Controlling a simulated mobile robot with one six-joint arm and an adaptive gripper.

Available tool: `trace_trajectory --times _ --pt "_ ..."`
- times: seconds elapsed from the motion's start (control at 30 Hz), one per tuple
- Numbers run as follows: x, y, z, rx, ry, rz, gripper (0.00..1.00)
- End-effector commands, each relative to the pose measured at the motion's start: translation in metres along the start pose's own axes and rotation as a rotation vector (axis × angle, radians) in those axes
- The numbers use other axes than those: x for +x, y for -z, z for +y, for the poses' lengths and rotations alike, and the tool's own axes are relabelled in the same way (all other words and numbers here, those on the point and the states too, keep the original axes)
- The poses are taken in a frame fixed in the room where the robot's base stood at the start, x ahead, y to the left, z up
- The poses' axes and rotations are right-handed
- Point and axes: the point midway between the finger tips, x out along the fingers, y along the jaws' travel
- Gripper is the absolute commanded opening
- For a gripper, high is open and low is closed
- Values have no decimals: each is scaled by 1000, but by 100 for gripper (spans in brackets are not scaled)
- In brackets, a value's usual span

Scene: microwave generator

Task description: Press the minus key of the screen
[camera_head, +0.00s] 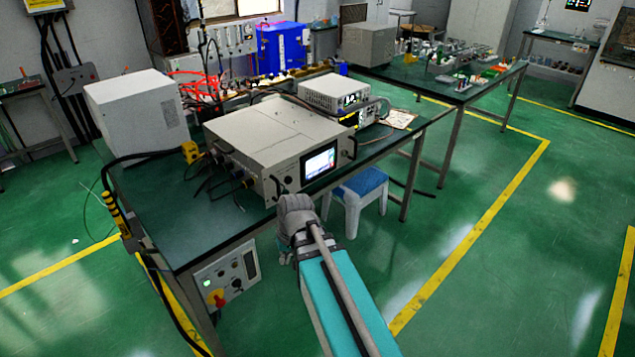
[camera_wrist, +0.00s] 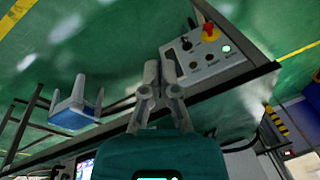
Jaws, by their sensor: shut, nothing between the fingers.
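The screen (camera_head: 320,162) is lit, on the front of a beige generator box (camera_head: 272,135) on the near green-topped table. Its minus key is too small to make out. Part of the screen also shows at the bottom edge of the wrist view (camera_wrist: 86,168). My gripper (camera_wrist: 159,62) is shut and empty in the wrist view, its two grey fingers close together. In the head view my wrist stands in front of the table edge, below and left of the screen, and hides most of the gripper. The gripper appears apart from the screen.
A control panel with a red knob (camera_wrist: 209,32) hangs under the table edge. A blue-topped stool (camera_head: 360,185) stands under the table, right of my arm. A smaller instrument (camera_head: 335,93) sits behind the generator. Open green floor lies to the right.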

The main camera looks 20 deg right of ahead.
Motion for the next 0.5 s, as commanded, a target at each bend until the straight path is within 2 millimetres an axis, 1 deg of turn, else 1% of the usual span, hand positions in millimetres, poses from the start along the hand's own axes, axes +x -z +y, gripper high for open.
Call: trace_trajectory --times 0.03,0.17,0.2,0.37,0.5 --pt "16 14 5 24 45 23 0" --pt "35 48 14 91 179 98 0" --pt "39 59 18 114 224 124 0" --pt "52 103 38 215 396 234 0" --pt "56 141 64 309 540 337 0"
